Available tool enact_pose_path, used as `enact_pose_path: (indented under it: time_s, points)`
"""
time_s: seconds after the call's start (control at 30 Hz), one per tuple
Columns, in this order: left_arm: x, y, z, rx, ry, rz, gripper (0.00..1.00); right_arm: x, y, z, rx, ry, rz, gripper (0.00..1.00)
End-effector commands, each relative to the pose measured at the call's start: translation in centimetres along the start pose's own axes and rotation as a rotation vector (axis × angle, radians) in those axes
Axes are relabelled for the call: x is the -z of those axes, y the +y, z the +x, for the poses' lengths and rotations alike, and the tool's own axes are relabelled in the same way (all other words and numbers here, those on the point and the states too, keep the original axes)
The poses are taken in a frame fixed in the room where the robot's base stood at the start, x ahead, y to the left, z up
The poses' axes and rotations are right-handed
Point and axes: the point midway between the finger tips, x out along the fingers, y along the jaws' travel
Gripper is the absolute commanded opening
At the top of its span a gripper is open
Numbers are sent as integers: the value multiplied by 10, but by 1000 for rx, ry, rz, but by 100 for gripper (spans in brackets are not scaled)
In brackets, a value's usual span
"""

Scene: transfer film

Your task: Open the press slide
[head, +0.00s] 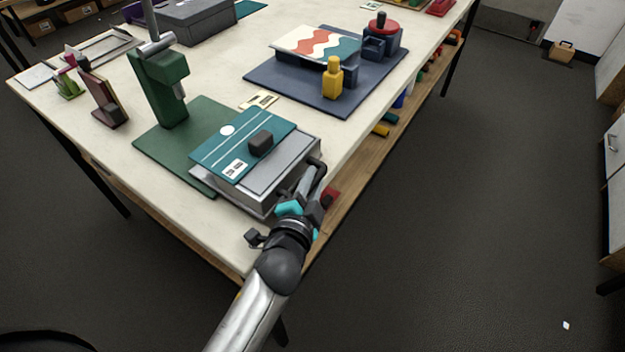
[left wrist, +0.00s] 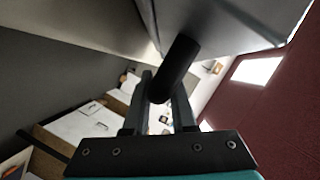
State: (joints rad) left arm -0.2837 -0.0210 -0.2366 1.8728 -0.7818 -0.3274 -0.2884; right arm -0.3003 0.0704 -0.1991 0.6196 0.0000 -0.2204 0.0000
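The press (head: 163,85) is a green upright frame on a green base plate (head: 153,151) on the table. In front of it is a grey metal block (head: 258,189), taken to be the slide, under a teal plate (head: 217,141) with a dark knob (head: 260,142). A dark bar handle (head: 314,161) is on the block's right side. My left gripper (head: 314,178) is at this handle. In the left wrist view, the dark handle bar (left wrist: 176,68) crosses between the parted fingers (left wrist: 164,85); whether they press on it is unclear. My right gripper is out of view.
A blue mat (head: 290,88) holds a patterned board (head: 316,44) and a yellow bottle-like piece (head: 332,78). A dark red stand (head: 105,100) is at the left. A lower wooden shelf (head: 362,150) runs under the table edge.

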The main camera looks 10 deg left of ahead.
Motion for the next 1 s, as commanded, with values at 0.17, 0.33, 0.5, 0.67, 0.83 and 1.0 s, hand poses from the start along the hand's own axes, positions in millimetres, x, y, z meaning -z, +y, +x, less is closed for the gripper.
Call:
enact_pose_path:
  time_s: [0.17,0.33,0.5,0.67,0.83,1.0]
  points:
    - [0,0,0,0,-1,0,46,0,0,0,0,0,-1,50]
    - [0,0,0,1,0,-1,52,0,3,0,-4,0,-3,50]
    - [0,0,-1,1,0,-1,52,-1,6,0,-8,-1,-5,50]
    - [0,0,-13,-1,-1,-2,52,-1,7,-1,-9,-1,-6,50]
    - [-1,0,-38,-1,-2,-3,52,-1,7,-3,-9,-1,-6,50]
    - [-1,1,-65,-2,-3,-4,52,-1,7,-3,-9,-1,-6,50]
